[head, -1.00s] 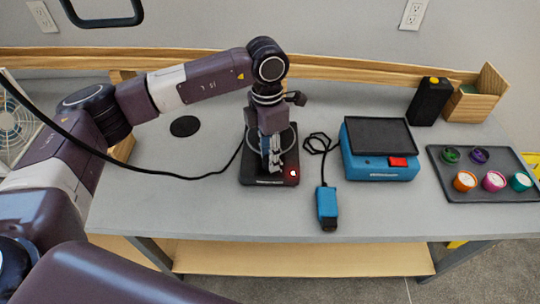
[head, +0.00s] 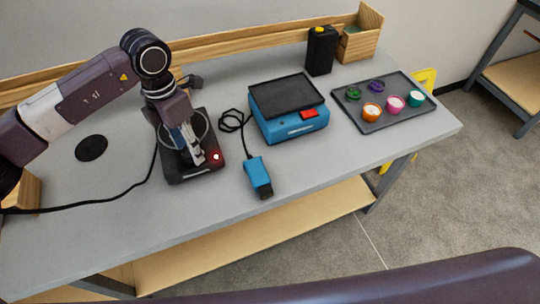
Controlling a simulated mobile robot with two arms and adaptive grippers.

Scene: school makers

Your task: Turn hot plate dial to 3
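The hot plate (head: 206,172) is a small black unit with a round pale-rimmed plate, on the grey table at the left of the head view. A red light glows at its front right corner. My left gripper (head: 197,160) points down over the hot plate, its fingers close to the front part of the top. It covers much of the plate, and I cannot make out the dial or its setting. Whether the fingers touch anything, or are open or shut, is not clear. My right gripper is out of view.
A blue device (head: 288,122) with a black top and red switch stands right of the hot plate. A blue handheld tool (head: 258,176) with a black cord lies between. A dark tray (head: 376,121) holds several coloured small pots. A black cable crosses the table's left side.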

